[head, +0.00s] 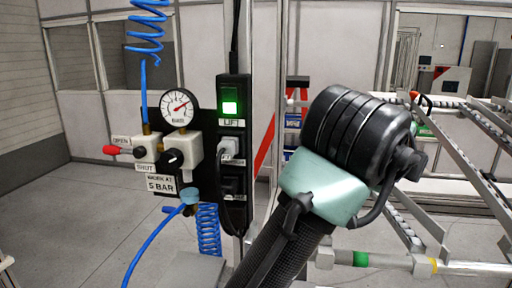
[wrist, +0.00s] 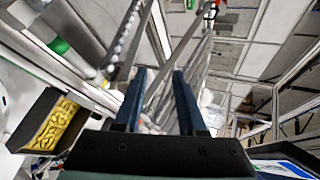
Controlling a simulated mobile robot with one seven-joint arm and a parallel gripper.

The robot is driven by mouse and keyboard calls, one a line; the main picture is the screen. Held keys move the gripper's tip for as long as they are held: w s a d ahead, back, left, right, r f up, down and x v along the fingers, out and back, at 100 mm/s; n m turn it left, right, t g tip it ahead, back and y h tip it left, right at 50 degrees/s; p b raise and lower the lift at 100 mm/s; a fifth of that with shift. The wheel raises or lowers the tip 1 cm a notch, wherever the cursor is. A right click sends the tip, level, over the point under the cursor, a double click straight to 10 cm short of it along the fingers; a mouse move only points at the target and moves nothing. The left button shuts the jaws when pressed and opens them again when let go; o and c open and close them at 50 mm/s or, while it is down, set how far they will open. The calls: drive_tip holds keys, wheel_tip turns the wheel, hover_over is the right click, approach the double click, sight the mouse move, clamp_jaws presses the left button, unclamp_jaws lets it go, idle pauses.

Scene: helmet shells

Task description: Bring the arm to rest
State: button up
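My arm rises from the bottom middle of the head view, its black and pale green links in front of the frame on the right. My gripper does not show clearly in the head view. In the wrist view my gripper (wrist: 159,76) has its two dark blue fingers apart, with nothing held between them. Past the fingers I see rails and the room, tilted. No task object is close to the fingertips.
A panel with a pressure gauge (head: 180,106), a red-handled valve (head: 124,150) and a green-lit switch (head: 230,107) stands left of my arm. Blue coiled hose (head: 208,230) hangs there. Roller rails (head: 480,165) stand right. A dark bin with yellow pieces (wrist: 52,128) shows in the wrist view.

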wheel_tip(320, 180, up, 8)
drive_tip(key=s+a+n+t+h, duration=0.2)
drive_tip(key=n+t+h, duration=0.1)
drive_tip(key=n+t, duration=0.25)
drive_tip(key=s+a+r+n+t+y, duration=0.5)
drive_tip(key=a+n, duration=0.4)
drive_tip(key=n, duration=0.2)
drive_tip(key=s+a+r+n+t+y, duration=0.4)
drive_tip(key=s+a+n+t+y, duration=0.2)
drive_tip(key=a+n, duration=0.4)
drive_tip(key=shift+s+r+n+t+y, duration=0.3)
drive_tip(key=shift+s+r+n+t, duration=0.1)
drive_tip(key=shift+s+n+t, duration=0.35)
drive_tip(key=shift+s+d, duration=0.1)
